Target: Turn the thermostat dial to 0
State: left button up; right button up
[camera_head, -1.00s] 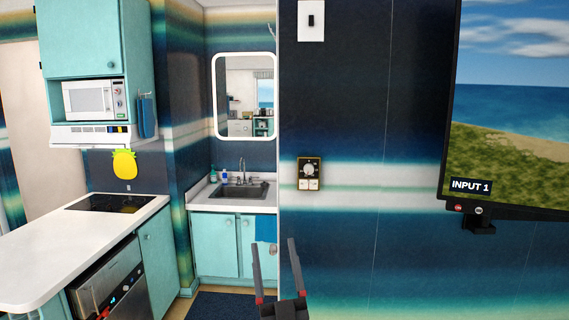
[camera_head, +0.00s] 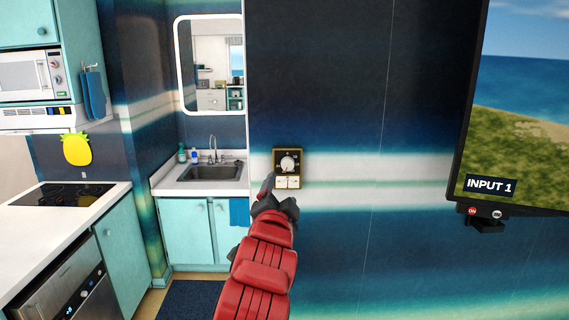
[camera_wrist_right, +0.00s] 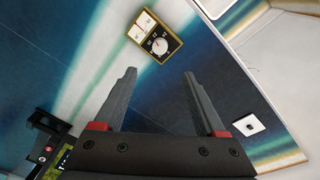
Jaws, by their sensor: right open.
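The thermostat (camera_head: 288,168) is a small brass-framed plate on the striped wall, with a round white dial (camera_head: 288,164) and two pale panels below it. In the right wrist view the thermostat (camera_wrist_right: 154,37) sits beyond the fingertips, turned at an angle, with its dial (camera_wrist_right: 159,46) facing the camera. My right gripper (camera_head: 279,192) is just below the thermostat in the head view and overlaps its lower left edge. In the right wrist view the right gripper (camera_wrist_right: 158,73) is open, with nothing between its fingers and a gap to the wall. My left gripper is not in view.
A television (camera_head: 520,110) on a wall bracket sticks out at the right. A light switch (camera_wrist_right: 249,125) is on the wall in the wrist view. A sink counter (camera_head: 198,181) and mirror are left of the wall's edge. The wall around the thermostat is clear.

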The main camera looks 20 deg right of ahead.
aim_at(287, 166)
jog(key=p+x, duration=0.5)
jog(key=x, duration=0.9)
grip_shut()
